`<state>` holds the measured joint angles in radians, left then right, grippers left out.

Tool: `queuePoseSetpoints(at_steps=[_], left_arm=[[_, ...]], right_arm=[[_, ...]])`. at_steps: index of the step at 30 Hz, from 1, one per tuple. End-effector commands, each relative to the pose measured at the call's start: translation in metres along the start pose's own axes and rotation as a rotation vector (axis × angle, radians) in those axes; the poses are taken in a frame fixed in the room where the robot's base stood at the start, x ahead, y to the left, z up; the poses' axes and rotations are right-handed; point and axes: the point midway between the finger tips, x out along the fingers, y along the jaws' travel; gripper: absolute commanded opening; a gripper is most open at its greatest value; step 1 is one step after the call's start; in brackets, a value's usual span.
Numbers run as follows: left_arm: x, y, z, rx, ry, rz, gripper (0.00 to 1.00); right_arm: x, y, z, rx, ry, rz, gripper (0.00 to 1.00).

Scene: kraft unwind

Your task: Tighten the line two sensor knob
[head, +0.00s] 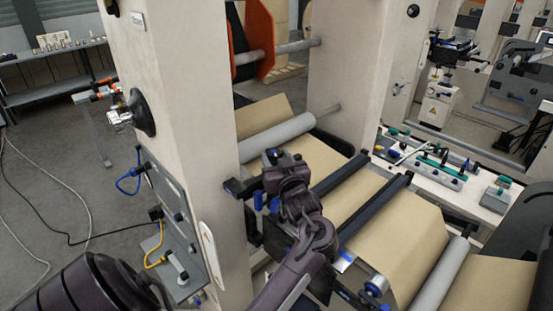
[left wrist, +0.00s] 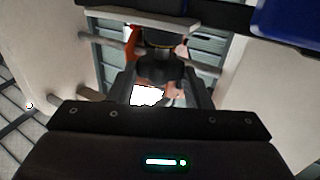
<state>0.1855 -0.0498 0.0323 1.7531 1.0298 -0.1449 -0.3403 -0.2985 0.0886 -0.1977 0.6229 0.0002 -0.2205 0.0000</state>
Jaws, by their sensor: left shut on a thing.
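My left gripper (head: 273,160) reaches in over the kraft web beside the near cream column. In the left wrist view, my left gripper (left wrist: 156,88) has its two dark fingers on either side of a small black knob (left wrist: 155,71) and is shut on it. In the head view the wrist and gripper hide the knob. A dark bar (head: 239,188) ends beside the gripper, with blue parts (head: 259,201) hanging below it. I cannot read any line number. My right gripper is not in view.
The near column (head: 182,110) stands close at the left of the gripper. A grey roller (head: 277,136) lies just behind it. Dark crossbars (head: 375,207) span the brown web (head: 395,240) at the right. A control panel (head: 172,210) with cables is at the left.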

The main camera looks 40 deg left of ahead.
Motion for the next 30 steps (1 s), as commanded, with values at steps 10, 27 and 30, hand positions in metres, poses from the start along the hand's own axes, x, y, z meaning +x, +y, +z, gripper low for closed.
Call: queuePoseSetpoints(at_steps=[10,27,30], left_arm=[[0.001,0.003,0.004,-0.002,-0.005,-0.133,0.22],[0.004,0.011,0.011,0.0,-0.01,-0.568,0.22],[0.004,0.013,0.011,0.001,-0.011,-0.62,0.22]], right_arm=[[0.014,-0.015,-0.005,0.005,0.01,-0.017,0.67],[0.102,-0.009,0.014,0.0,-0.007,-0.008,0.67],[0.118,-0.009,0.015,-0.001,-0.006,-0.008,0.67]])
